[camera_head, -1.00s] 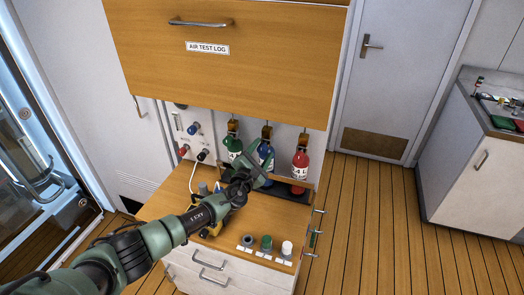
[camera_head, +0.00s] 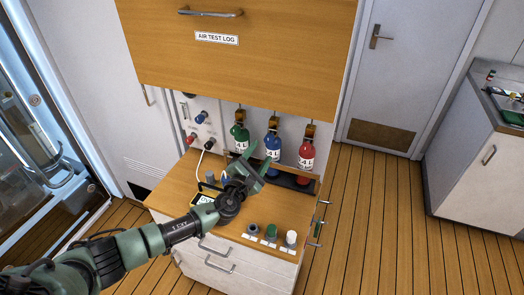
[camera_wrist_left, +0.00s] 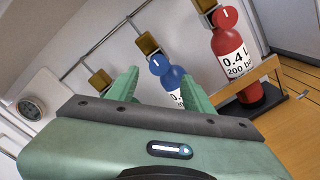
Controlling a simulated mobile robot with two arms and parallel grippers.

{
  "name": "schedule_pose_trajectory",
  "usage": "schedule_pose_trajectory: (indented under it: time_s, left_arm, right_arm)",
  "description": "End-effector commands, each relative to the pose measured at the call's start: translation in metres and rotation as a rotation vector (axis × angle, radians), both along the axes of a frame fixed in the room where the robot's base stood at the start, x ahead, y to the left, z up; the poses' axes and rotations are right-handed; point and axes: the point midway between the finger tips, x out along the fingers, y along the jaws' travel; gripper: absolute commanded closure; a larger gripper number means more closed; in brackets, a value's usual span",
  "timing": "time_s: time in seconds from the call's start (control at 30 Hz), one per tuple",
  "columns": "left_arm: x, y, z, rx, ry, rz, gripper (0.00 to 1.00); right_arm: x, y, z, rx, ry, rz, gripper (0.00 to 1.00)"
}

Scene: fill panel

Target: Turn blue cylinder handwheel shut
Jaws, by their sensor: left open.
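The blue cylinder (camera_head: 272,146) stands upright in the rack between a green and a red one, below a brass-coloured block. In the left wrist view, the blue cylinder (camera_wrist_left: 174,78) has a blue round handwheel (camera_wrist_left: 158,65) with a white mark on its face. My left gripper (camera_head: 250,166) is open and empty, in front of the rack over the counter. In the left wrist view, my left gripper's green fingers (camera_wrist_left: 160,88) appear on either side of the blue cylinder, which is beyond them. The lower part of the blue cylinder is hidden. My right gripper is not in view.
The green cylinder (camera_head: 240,137) and the red cylinder (camera_head: 306,153) stand close on either side. A wooden cabinet (camera_head: 240,60) overhangs the rack. Small capped jars (camera_head: 271,231) stand at the counter's front.

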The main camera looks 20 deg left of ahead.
Motion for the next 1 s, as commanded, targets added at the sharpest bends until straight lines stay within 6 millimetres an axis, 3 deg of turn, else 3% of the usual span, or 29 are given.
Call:
schedule_pose_trajectory:
  time_s: [0.4, 0.5, 0.57, 0.67, 0.77, 0.9, 1.0]
  left_arm:
    - [-0.001, 0.000, 0.000, -0.009, 0.001, 0.001, 0.49]
    - [-0.010, -0.006, -0.003, -0.133, 0.014, 0.027, 0.49]
    - [-0.022, -0.011, -0.005, -0.310, 0.030, 0.071, 0.49]
    - [-0.057, -0.015, -0.016, -0.765, 0.074, 0.209, 0.49]
    - [-0.107, -0.011, -0.035, -1.319, 0.111, 0.437, 0.49]
    - [-0.189, -0.004, -0.066, -2.012, 0.097, 0.843, 0.49]
    - [-0.241, -0.004, -0.080, -2.344, 0.033, 1.117, 0.49]
  right_arm:
    - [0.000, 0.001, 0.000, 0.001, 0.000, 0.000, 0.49]
    - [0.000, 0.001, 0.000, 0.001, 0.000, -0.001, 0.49]
    - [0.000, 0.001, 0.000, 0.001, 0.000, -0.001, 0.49]
    - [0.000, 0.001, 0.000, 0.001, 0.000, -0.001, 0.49]
    - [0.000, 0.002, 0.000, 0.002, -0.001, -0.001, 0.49]
    - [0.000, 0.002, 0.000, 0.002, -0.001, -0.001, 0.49]
    - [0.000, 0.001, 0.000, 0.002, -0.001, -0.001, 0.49]
